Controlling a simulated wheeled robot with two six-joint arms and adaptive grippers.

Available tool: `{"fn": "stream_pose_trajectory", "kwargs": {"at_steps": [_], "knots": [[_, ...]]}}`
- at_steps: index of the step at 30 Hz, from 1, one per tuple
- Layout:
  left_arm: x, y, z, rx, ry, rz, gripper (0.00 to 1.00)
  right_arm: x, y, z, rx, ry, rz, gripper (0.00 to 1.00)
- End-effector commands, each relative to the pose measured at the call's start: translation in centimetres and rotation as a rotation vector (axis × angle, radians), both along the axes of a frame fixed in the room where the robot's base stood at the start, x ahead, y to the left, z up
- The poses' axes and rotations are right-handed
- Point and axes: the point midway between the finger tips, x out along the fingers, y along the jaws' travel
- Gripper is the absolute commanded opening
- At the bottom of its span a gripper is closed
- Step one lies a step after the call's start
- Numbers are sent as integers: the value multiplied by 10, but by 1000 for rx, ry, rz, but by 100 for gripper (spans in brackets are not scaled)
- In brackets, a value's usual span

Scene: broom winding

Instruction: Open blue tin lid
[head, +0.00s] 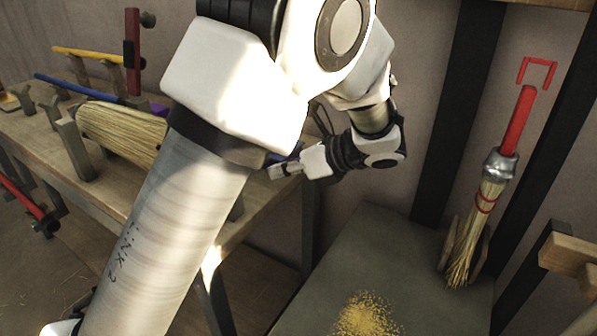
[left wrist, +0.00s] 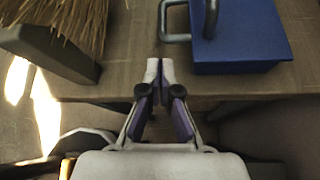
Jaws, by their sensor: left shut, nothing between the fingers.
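The blue tin (left wrist: 240,45) stands near the table edge at the upper right of the left wrist view. A dark upright piece (left wrist: 211,18) and a grey metal loop (left wrist: 172,22) show at its left side. In the head view only a blue sliver of what seems to be the tin (head: 283,155) shows behind my arm. My left gripper (left wrist: 160,68) is shut and empty, its tips at the table edge, left of the tin and apart from it. It also shows in the head view (head: 284,171). My right gripper is out of view.
Broom bristles (head: 120,130) lie between wooden posts on the workbench (head: 100,195). A blue rod (head: 85,88) and a yellow rod (head: 85,54) lie farther back. A red-handled broom (head: 490,190) stands at the right, near yellow scraps (head: 365,315) on a grey surface.

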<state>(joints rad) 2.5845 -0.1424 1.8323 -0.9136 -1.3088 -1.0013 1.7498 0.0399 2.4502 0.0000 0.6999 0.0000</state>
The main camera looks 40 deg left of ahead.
Motion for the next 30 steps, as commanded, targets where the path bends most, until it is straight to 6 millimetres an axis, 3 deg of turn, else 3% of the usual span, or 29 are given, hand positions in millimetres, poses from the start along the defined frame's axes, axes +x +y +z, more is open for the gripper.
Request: {"fn": "stream_pose_trajectory", "kwargs": {"at_steps": [6,19,30], "knots": [[-6,25,-17,-2,-1,2,0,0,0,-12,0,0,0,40],[-7,29,-17,-1,1,1,0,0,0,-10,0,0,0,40],[-7,29,-2,-8,66,1,0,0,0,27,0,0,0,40]]}}
